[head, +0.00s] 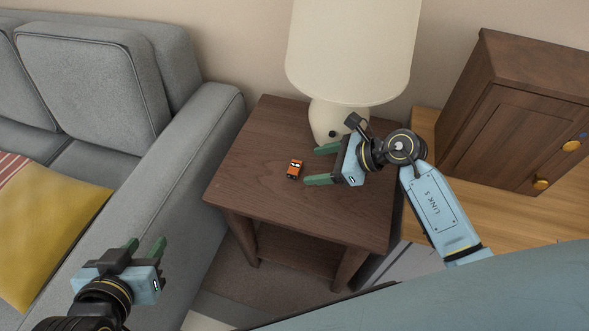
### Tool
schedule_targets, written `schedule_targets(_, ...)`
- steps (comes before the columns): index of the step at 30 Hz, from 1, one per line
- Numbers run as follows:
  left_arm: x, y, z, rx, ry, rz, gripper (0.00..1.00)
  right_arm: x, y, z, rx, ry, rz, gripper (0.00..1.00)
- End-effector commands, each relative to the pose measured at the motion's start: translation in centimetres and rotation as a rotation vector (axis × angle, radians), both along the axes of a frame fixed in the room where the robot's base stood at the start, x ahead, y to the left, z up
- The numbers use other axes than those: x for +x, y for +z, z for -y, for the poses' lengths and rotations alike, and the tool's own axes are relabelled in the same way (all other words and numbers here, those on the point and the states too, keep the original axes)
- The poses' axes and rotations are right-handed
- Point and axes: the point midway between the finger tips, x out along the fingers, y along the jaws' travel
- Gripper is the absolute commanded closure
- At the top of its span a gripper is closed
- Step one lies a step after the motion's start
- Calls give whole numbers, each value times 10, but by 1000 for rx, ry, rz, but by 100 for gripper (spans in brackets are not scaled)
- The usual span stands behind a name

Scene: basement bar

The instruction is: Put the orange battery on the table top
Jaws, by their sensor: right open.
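A small orange battery (294,169) with dark markings lies on the brown wooden table top (262,197), left of the table's middle. My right gripper (314,165) is over the table, to the right of the battery. Its green fingers are spread and point left, toward the battery, with nothing between them. My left gripper (146,246) is at the lower left, in front of the sofa and away from the table. Its two green-tipped fingers look apart, with nothing visible between them.
A lamp (347,60) with a cream shade stands at the table's back, close behind my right gripper. A grey sofa (190,150) with a yellow cushion (50,230) is at the left. A wooden cabinet (515,110) stands at the right. The table's front left is clear.

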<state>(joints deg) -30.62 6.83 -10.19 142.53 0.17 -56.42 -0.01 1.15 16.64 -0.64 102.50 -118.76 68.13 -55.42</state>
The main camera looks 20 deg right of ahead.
Motion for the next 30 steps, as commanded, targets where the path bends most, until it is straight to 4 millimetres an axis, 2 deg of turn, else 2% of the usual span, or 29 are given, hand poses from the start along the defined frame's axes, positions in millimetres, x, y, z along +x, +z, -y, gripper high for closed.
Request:
schedule_targets(9, 26, 39, 17, -76, -24, 282, 64, 16, -20, -24, 2, 1, 1, 30)
schedule_targets(15, 33, 61, 22, -111, -34, 408, 64, 22, -27, -33, 1, 1, 0, 30)
schedule_targets(25, 34, 66, 23, -118, -34, 435, 64, 23, -28, -35, 1, 1, 0, 30)
schedule_targets(30, 34, 66, 23, -118, -34, 434, 64, 23, -28, -34, 1, 1, 0, 53)
